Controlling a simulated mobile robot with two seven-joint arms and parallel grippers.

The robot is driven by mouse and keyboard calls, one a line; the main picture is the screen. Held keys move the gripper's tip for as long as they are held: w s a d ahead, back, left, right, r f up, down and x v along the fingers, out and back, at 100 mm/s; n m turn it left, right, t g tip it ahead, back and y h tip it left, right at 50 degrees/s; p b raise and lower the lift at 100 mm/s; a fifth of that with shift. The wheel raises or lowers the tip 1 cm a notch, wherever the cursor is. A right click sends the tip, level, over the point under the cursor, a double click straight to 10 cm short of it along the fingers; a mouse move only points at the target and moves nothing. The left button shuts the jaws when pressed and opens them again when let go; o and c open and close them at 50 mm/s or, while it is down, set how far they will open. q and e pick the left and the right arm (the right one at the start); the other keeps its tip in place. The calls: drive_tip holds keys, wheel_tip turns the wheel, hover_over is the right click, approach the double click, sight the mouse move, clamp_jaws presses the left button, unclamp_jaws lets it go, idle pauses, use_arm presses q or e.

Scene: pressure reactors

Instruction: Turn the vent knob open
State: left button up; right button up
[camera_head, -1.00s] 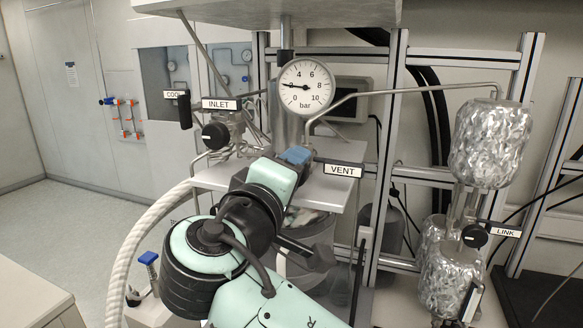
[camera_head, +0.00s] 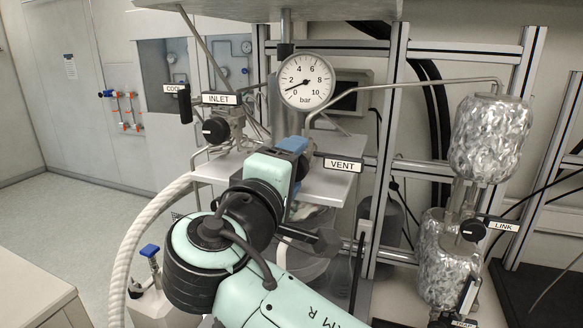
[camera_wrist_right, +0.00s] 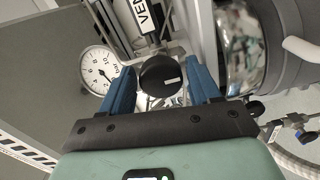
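The vent knob (camera_wrist_right: 160,76) is a round black knob with a short white mark on its face. In the right wrist view it lies between the two blue fingers of my right gripper (camera_wrist_right: 162,80), with a narrow gap seeming to show on each side. The fingers are spread apart. In the head view my right gripper (camera_head: 293,147) is by the VENT label (camera_head: 343,165), and it hides the vent knob. The pressure gauge (camera_head: 307,82) has its needle pointing lower left, between 0 and 2 bar. My left gripper is not in view.
The inlet knob (camera_head: 215,130) is left of the gauge, and the link knob (camera_head: 473,232) is at the right. A metal shelf (camera_head: 325,188) and upright rails (camera_head: 391,115) surround my right gripper. A thick white hose (camera_head: 133,238) hangs at the left.

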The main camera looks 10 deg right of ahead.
drive_tip(key=shift+o, duration=0.2)
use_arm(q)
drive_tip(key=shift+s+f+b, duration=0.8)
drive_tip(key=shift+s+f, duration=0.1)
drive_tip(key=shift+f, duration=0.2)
use_arm(e)
drive_tip(key=v, duration=1.3)
drive_tip(key=shift+s+a, duration=0.15)
